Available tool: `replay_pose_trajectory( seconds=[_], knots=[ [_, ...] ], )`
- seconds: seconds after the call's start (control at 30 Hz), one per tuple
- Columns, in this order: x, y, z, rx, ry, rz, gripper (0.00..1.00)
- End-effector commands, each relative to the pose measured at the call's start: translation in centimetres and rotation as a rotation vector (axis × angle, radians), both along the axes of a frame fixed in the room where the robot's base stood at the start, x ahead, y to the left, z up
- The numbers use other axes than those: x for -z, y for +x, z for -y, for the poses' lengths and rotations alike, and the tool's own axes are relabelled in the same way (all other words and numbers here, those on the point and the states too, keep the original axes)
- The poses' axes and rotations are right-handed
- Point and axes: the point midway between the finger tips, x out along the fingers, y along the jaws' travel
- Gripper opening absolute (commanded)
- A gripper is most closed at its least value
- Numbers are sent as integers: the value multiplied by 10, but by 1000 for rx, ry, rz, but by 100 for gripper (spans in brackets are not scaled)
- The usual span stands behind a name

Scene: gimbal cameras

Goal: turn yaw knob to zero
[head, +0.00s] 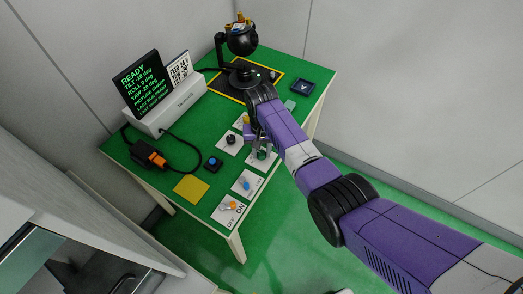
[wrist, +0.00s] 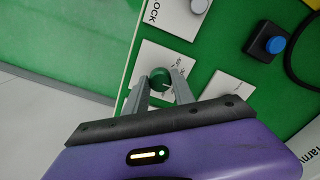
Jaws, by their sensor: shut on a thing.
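A round green knob (wrist: 160,78) stands on a white plate (wrist: 150,58) in the wrist view; a pale pointer mark shows on its top. The display (head: 143,83) reads READY, with tilt, roll and yaw lines; yaw looks like a minus value near 20, hard to read.
The green table (head: 165,172) also holds a black-knob plate (head: 230,139), a blue button (head: 213,163), a blue-knob plate (head: 247,183), an orange ON/OFF switch (head: 230,208), a yellow square (head: 191,188) and a gimbal camera (head: 241,40) at the back.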

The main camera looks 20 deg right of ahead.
Motion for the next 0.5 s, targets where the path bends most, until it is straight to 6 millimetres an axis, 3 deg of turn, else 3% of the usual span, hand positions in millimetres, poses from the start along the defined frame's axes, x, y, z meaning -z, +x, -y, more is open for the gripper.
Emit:
replay_pose_trajectory(
  seconds=[0.47,0.5],
  knots=[
    [-1,1,0,15,0,4,0],
    [-1,1,0,15,0,4,32]
  ],
)
